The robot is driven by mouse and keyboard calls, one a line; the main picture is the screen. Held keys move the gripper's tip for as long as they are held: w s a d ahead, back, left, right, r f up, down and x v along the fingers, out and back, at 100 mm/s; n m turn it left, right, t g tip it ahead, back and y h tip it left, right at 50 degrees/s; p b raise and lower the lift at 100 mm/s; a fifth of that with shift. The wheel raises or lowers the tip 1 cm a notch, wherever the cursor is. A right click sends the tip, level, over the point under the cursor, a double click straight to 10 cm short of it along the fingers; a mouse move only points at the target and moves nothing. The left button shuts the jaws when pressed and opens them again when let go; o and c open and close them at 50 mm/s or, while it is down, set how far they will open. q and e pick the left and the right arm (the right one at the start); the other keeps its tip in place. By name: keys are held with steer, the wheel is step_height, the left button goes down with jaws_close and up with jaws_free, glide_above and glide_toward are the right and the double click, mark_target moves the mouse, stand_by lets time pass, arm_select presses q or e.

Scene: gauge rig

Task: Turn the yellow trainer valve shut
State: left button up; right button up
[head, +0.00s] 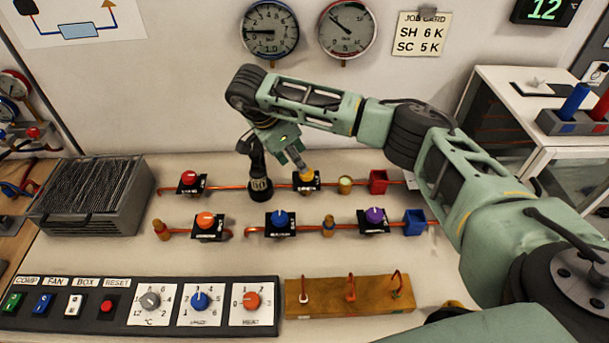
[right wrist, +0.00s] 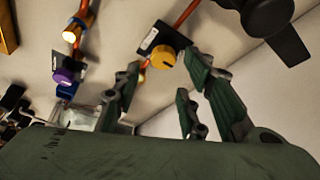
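The yellow trainer valve (head: 306,175) is a round yellow knob on a small black base, set in the back copper pipe. My right gripper (head: 296,157) reaches down to it from behind and above, and its fingers partly cover the knob. In the right wrist view, the yellow knob (right wrist: 172,66) shows between and just beyond the fingertips of my right gripper (right wrist: 165,80). The fingers are spread apart, with nothing between them. I cannot tell whether a fingertip touches the knob. My left gripper is not in view.
A black upright piece marked 60 (head: 260,187) stands close left of the yellow valve. Red (head: 189,179), orange (head: 206,220), blue (head: 280,219) and purple (head: 375,216) valves sit nearby. A control panel (head: 140,283) and a wooden block (head: 330,294) lie in front.

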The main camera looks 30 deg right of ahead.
mark_target(307, 174)
steer(key=shift+p+x, duration=0.5)
steer(key=shift+x, duration=0.7)
steer(key=p+x, duration=0.1)
steer(key=x, duration=0.2)
steer(key=shift+d+f, duration=0.4)
steer(key=shift+f, duration=0.25)
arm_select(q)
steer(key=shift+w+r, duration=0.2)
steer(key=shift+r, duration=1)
arm_select(e)
steer(key=shift+c, duration=0.3)
